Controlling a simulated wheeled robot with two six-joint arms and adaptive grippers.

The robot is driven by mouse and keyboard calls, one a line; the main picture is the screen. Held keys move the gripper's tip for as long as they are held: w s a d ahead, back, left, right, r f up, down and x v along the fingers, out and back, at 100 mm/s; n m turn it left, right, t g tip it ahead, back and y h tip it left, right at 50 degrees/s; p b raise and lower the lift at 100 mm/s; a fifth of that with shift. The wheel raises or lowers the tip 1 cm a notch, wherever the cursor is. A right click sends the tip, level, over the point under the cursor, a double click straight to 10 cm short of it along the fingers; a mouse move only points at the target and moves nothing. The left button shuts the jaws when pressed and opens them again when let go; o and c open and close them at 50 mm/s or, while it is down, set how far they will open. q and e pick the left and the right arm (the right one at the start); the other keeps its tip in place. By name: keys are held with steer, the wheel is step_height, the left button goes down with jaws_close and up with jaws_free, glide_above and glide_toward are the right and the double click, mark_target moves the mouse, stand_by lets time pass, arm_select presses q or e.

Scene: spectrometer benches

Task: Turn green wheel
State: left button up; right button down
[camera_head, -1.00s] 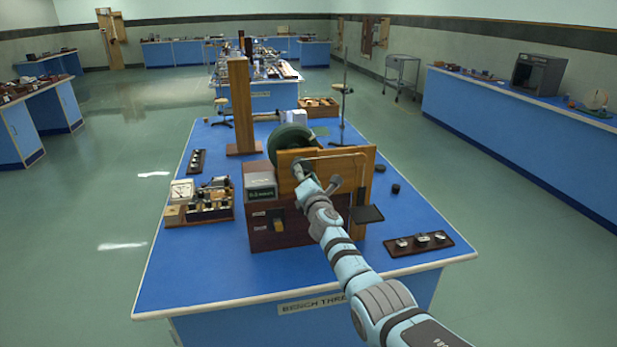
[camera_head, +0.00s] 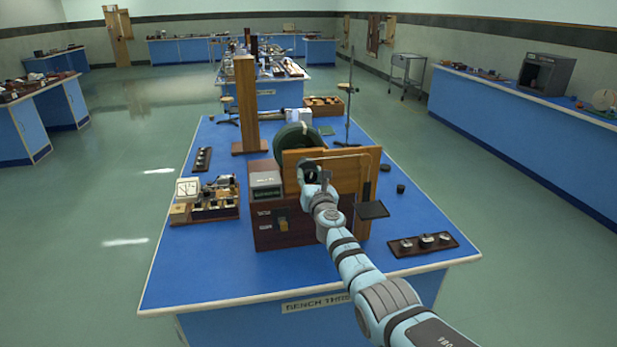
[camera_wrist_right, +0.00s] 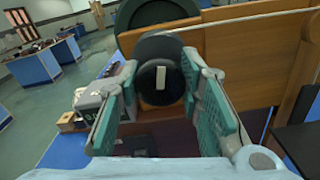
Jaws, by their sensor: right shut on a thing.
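A dark green wheel (camera_head: 295,138) stands upright behind a wooden panel (camera_head: 345,170) on the near bench. Its rim also shows at the top of the right wrist view (camera_wrist_right: 150,14), partly hidden by the panel and a knob. A round black knob (camera_wrist_right: 160,82) with a short white mark sits in front of the panel. My right gripper (camera_head: 312,172) is at the panel's left part, its two teal-padded fingers on either side of the knob and shut on it. Whether the knob joins the wheel is hidden. My left gripper is in no view.
A brown box with a grey meter (camera_head: 265,187) stands just left of the panel. A dark shelf (camera_head: 371,210) juts out at its right. A tray with several knobs (camera_head: 423,243) lies at the bench's right front. The blue bench top (camera_head: 210,270) is clear at the left front.

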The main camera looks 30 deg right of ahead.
stand_by(0.4)
steer(key=c, duration=1.1)
jaws_free()
steer(key=shift+f, duration=0.1)
steer(key=s+a+f+m+g+y, duration=0.1)
steer(key=s+f+m+g, duration=0.3)
steer(key=s+f, duration=0.75)
steer(key=s+a+f+m+g, duration=0.15)
steer(key=s+f+m, duration=0.45)
steer(key=f, duration=1)
steer(key=s+a+f+m+g+y, duration=0.1)
steer(key=s+f+m+g, duration=0.2)
steer(key=s+f+m, duration=0.75)
steer(key=s+a+f+m+g, duration=0.1)
steer(key=s+f, duration=0.5)
steer(key=s, duration=0.7)
steer(key=s+a+f+m+g+y, duration=0.1)
steer(key=s+f+m+g, duration=0.3)
steer(key=s, duration=1)
steer(key=s+a+f+m+g+b, duration=0.1)
steer(key=s+a+f+m+g, duration=0.1)
steer(key=s+f+m, duration=0.3)
steer(key=s+a+f, duration=0.1)
steer(key=s+f, duration=0.3)
steer(key=s, duration=0.4)
steer(key=shift+s+a+g+y, duration=0.25)
steer(key=shift+s+g+y, duration=0.05)
steer(key=shift+g+y, duration=0.1)
